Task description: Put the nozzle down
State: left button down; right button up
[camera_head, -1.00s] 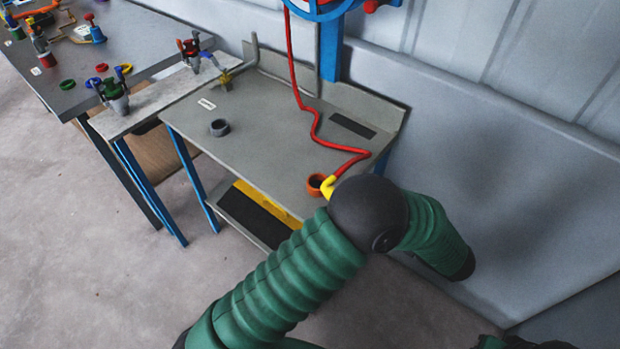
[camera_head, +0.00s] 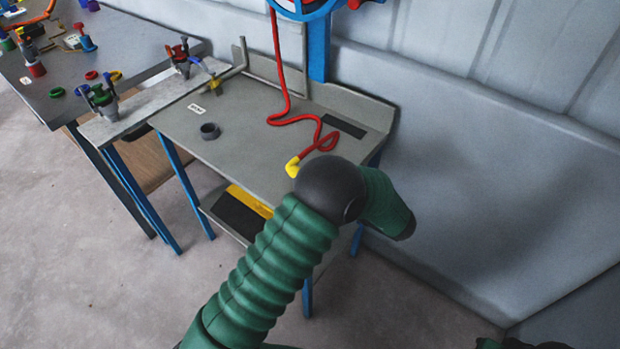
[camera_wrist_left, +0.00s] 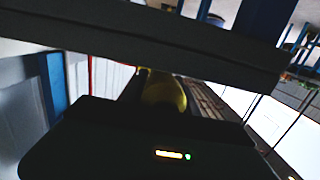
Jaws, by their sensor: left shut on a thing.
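The nozzle is a yellow piece (camera_head: 293,167) on the end of the red hose (camera_head: 308,149). In the head view it shows over the grey table (camera_head: 243,128), just left of my dark arm joint, which hides part of it. I cannot tell whether it touches the table. In the left wrist view a yellow part (camera_wrist_left: 163,92) sits between the dark parts of my left gripper (camera_wrist_left: 150,86), which is shut on it. My left gripper is hidden behind my arm in the head view. My right gripper is not in view.
A dark grey ring (camera_head: 210,131) stands on the table's left half. A black rectangle (camera_head: 344,126) lies near its back edge. A blue hose reel (camera_head: 305,8) hangs above. A narrow bench (camera_head: 125,118) with clamps adjoins on the left. The table's middle is clear.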

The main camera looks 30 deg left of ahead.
pick_arm(q)
jog(key=c, duration=1.3)
grip_release()
jog(key=shift+a+f, duration=0.15)
jog(key=shift+a, duration=0.15)
jog(key=shift+c, duration=0.2)
jog(key=o, duration=0.4)
jog(key=shift+a+f, duration=0.1)
jog(key=shift+a, duration=0.15)
jog(key=shift+d+r, duration=0.3)
jog(key=shift+d, duration=0.3)
jog(key=d+p, duration=0.1)
jog(key=d, duration=1)
jog(key=shift+s+d+r, duration=0.2)
jog(key=shift+s+r, duration=0.25)
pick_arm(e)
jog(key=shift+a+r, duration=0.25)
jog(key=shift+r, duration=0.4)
